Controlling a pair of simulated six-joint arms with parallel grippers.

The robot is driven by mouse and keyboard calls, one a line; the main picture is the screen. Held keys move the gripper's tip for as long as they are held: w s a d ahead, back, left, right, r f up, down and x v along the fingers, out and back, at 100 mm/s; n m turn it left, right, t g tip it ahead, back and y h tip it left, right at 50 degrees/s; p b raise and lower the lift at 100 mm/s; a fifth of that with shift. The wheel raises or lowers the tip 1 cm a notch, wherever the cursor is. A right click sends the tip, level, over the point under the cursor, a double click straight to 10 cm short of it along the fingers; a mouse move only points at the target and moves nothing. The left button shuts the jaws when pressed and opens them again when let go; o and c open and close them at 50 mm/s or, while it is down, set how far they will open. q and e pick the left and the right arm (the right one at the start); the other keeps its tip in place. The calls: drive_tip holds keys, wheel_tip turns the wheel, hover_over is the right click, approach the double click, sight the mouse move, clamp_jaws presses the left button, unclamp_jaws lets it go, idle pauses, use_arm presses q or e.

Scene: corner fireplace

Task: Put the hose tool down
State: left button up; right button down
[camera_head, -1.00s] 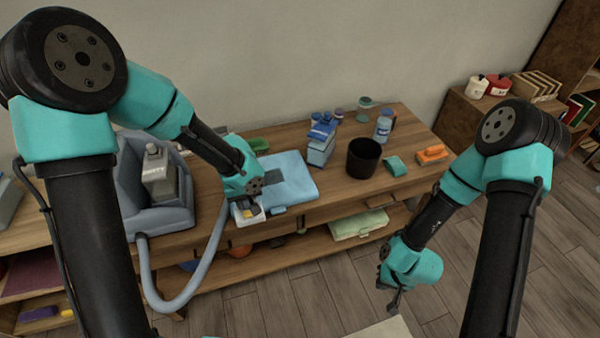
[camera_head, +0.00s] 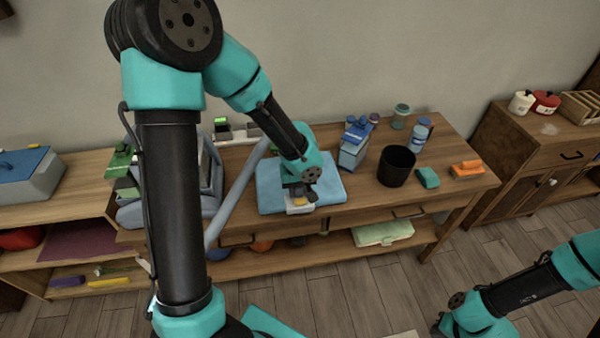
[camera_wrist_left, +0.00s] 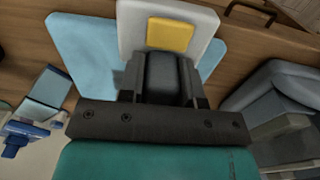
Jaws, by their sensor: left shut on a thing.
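The hose tool (camera_head: 299,208), a pale head with a yellow patch, is held low over the front part of the light blue cloth or mat (camera_head: 270,187) on the bench. My left gripper (camera_head: 298,192) is shut on it. In the left wrist view the tool (camera_wrist_left: 203,30) lies beyond the fingers, with its dark grey part between them and the blue mat (camera_wrist_left: 80,45) behind. Whether the tool touches the mat is unclear. The grey-blue hose (camera_head: 236,195) runs at the left. My right gripper (camera_head: 440,324) is low at the right, away from the bench; its jaws are too small to judge.
A blue-grey machine (camera_head: 160,213) stands left, partly hidden by my arm. Right of the mat are a blue-capped box (camera_head: 352,150), a black bin (camera_head: 396,167), a teal block (camera_head: 428,178) and an orange brush-like item (camera_head: 467,170). A lower shelf holds a green case (camera_head: 383,234).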

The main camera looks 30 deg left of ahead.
use_arm(q)
drive_tip(key=w+a, duration=0.2)
drive_tip(key=w, duration=0.2)
drive_tip(key=w+a+f, duration=0.1)
drive_tip(key=w+a, duration=0.2)
drive_tip(key=w, duration=0.2)
drive_tip(key=w+a, duration=0.3)
drive_tip(key=w, duration=0.1)
drive_tip(key=shift+w+a+f, duration=0.2)
drive_tip(key=shift+w+f, duration=0.05)
drive_tip(key=shift+w, duration=0.1)
drive_tip(key=shift+f, duration=1.75)
drive_tip(key=shift+f, duration=0.15)
drive_tip(key=o, duration=0.9)
wheel_tip(320, 180, up, 12)
